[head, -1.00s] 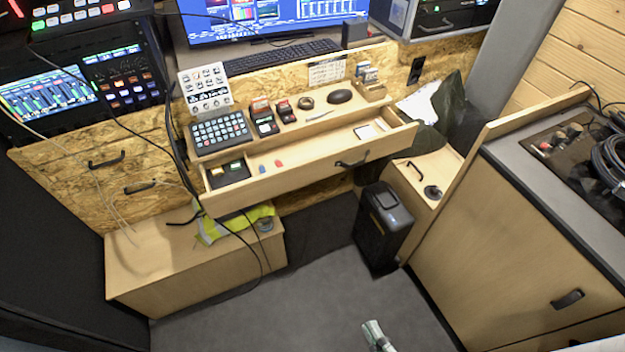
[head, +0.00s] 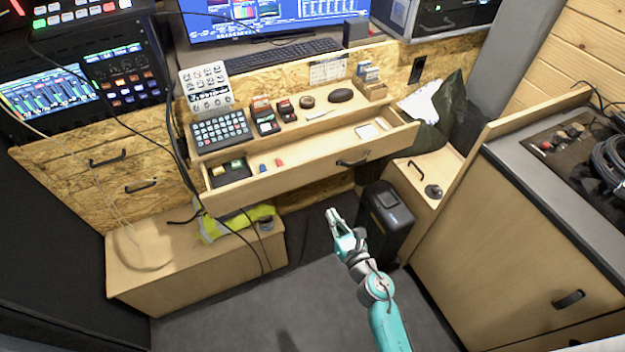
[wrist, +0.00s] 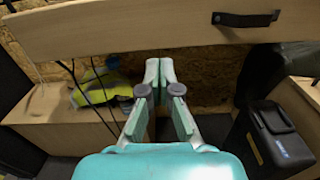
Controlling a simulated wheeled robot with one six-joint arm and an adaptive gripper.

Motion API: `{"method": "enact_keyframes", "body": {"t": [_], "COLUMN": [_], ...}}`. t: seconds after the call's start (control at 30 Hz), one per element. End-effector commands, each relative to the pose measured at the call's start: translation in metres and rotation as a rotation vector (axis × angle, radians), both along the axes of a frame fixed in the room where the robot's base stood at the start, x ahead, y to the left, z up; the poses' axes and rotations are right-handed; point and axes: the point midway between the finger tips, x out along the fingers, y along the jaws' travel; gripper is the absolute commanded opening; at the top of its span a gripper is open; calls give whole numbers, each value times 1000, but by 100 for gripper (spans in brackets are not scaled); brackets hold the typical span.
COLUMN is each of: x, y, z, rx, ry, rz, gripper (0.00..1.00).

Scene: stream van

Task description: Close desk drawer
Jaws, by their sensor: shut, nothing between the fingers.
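The desk drawer (head: 300,172) is pulled out below the desktop, with small items inside. Its wooden front spans the top of the wrist view (wrist: 130,32). Its dark handle (head: 353,161) is right of the middle of the front; in the wrist view the handle (wrist: 245,19) is at the upper right. My gripper (head: 333,213) is shut and empty. It is in front of and below the drawer front in the head view, apart from it. In the wrist view my fingertips (wrist: 159,68) are together, just under the drawer's lower edge in the picture.
A wooden box (head: 190,262) with a yellow vest (head: 232,221) is at the lower left. A tall wooden cabinet (head: 530,235) closes off the right. A dark cable hangs at the drawer's left end. The grey floor between is clear.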

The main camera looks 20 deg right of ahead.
Motion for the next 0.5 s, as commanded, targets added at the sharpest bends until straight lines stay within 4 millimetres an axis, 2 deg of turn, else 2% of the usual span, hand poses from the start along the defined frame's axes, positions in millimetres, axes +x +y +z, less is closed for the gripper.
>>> {"method": "enact_keyframes", "body": {"t": [0.27,0.5], "x": [23,63], "y": [-2,-1], "z": [1,1], "rx": [-56,-53], "ry": [-3,-3], "rz": [0,1], "gripper": [0,0]}}
